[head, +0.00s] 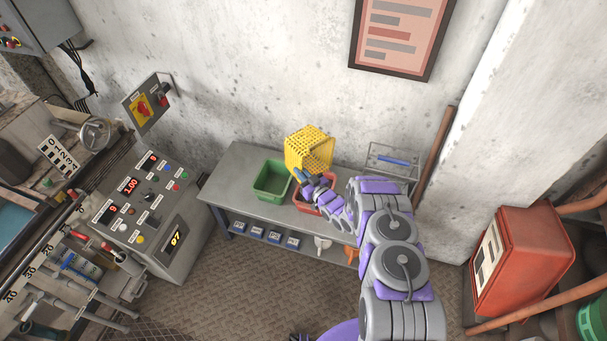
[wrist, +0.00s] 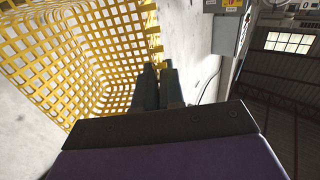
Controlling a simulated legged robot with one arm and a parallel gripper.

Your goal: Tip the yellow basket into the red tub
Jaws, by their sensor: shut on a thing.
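The yellow basket (head: 306,147) is a mesh basket held up above the grey bench, tilted, with its open side turned toward the right and front. My gripper (head: 302,177) is shut on its edge. In the wrist view the basket (wrist: 75,55) fills the left side, and the dark fingers (wrist: 158,85) are close together at its rim. I see no contents through the part of the mesh that shows. The red tub (head: 301,203) stands on the bench below the basket, partly hidden by my gripper and arm, so I cannot tell what is in it.
A green tub (head: 257,193) stands left of the red tub on the bench (head: 232,201). A clear box with a blue item (head: 392,160) is at the bench's right end. Small blue boxes (head: 257,231) sit on the lower shelf. A control console (head: 170,258) stands left; a red cabinet (head: 533,252) stands right.

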